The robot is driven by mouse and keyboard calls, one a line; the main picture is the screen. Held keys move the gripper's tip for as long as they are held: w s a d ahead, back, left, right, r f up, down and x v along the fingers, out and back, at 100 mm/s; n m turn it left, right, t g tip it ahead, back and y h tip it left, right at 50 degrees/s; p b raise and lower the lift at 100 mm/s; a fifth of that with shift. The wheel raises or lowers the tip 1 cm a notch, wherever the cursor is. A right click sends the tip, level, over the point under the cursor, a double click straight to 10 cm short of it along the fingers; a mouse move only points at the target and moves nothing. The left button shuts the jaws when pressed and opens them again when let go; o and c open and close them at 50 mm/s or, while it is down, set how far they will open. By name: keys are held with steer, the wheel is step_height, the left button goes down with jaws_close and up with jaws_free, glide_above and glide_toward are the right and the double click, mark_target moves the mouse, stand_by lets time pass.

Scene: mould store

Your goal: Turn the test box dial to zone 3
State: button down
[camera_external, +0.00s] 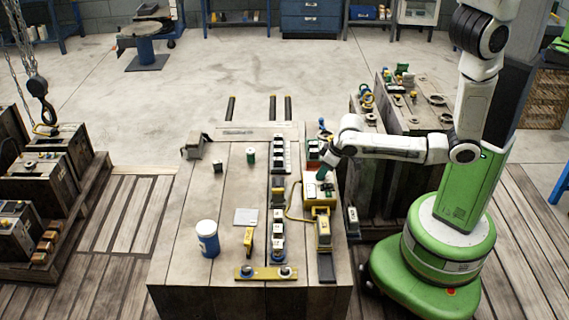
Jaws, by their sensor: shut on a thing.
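The test box (310,191) is a small box with a pale top and yellow-edged sides on the right part of the wooden bench. My gripper (322,174) reaches in from the right, low over the back right part of the box's top. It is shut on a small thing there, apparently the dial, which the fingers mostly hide. The zone marks and the dial's pointer are too small to read in this view.
A yellow cable (291,207) runs from the box's left side. A row of dark and white blocks (278,200) stands just left of it. A yellow-black meter (323,230) is in front. A blue-white tub (207,238) stands front left. The bench's left middle is mostly clear.

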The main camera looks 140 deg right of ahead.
steer(key=shift+w+m, duration=0.1)
steer(key=shift+m, duration=0.3)
steer(key=c, duration=0.9)
jaws_free()
steer(key=shift+o, duration=0.2)
steer(key=v, duration=1)
steer(key=shift+r+b, duration=0.35)
steer(key=shift+b, duration=0.05)
steer(key=shift+w+a, duration=0.1)
steer(key=shift+a, duration=0.1)
steer(key=w+a+f+n+y+b, duration=0.2)
steer(key=w+a+f+n+b, duration=0.15)
steer(key=w+a+n, duration=0.45)
steer(key=w+a+f+n+y, duration=0.1)
steer(key=w+a+n, duration=0.2)
steer(key=a, duration=0.5)
steer(key=w+a+f+n+y+b, duration=0.1)
steer(key=w+a+n, duration=0.2)
steer(key=a, duration=0.6)
steer(key=shift+w, duration=0.35)
